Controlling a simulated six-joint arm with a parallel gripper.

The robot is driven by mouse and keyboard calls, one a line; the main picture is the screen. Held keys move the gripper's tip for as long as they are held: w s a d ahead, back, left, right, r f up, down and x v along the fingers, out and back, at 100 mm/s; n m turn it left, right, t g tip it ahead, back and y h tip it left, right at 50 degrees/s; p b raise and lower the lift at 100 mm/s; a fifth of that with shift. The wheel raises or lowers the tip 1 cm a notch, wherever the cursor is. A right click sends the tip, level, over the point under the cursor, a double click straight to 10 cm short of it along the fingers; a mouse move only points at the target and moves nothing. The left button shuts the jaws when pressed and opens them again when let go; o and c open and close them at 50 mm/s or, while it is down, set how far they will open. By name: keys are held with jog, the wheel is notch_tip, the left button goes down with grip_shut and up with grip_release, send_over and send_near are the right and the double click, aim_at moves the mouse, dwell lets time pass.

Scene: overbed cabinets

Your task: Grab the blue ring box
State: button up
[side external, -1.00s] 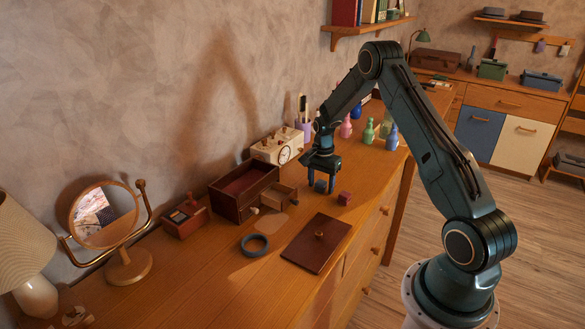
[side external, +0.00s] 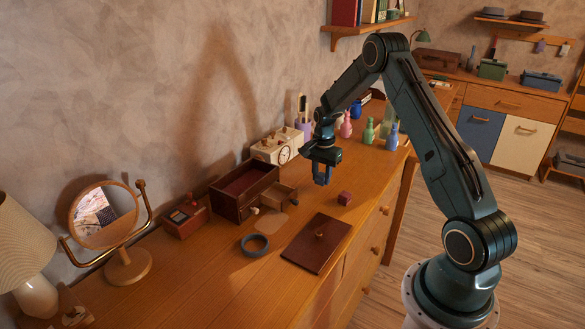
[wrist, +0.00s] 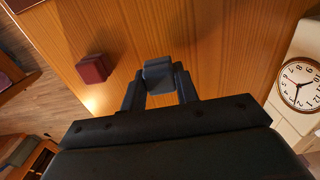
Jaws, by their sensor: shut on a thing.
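My gripper (side external: 322,174) is above the wooden dresser top, left of and above the red ring box in the side view. In the wrist view its two fingers (wrist: 160,88) are shut on the blue ring box (wrist: 158,73), a small dark blue-grey block between the tips. In the side view the blue ring box is mostly hidden by the fingers and hard to tell apart from them. It is lifted clear of the dresser top.
A red ring box (side external: 344,198) stands close by; it also shows in the wrist view (wrist: 93,69). A cream clock box (side external: 277,147), an open dark box (side external: 244,188) and a flat brown lid (side external: 317,243) lie around. Several small bottles (side external: 368,130) stand behind.

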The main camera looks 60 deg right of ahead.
aim_at(321, 174)
notch_tip(321, 174, up, 17)
dwell(0.4)
jog(key=shift+a, duration=0.1)
dwell(0.5)
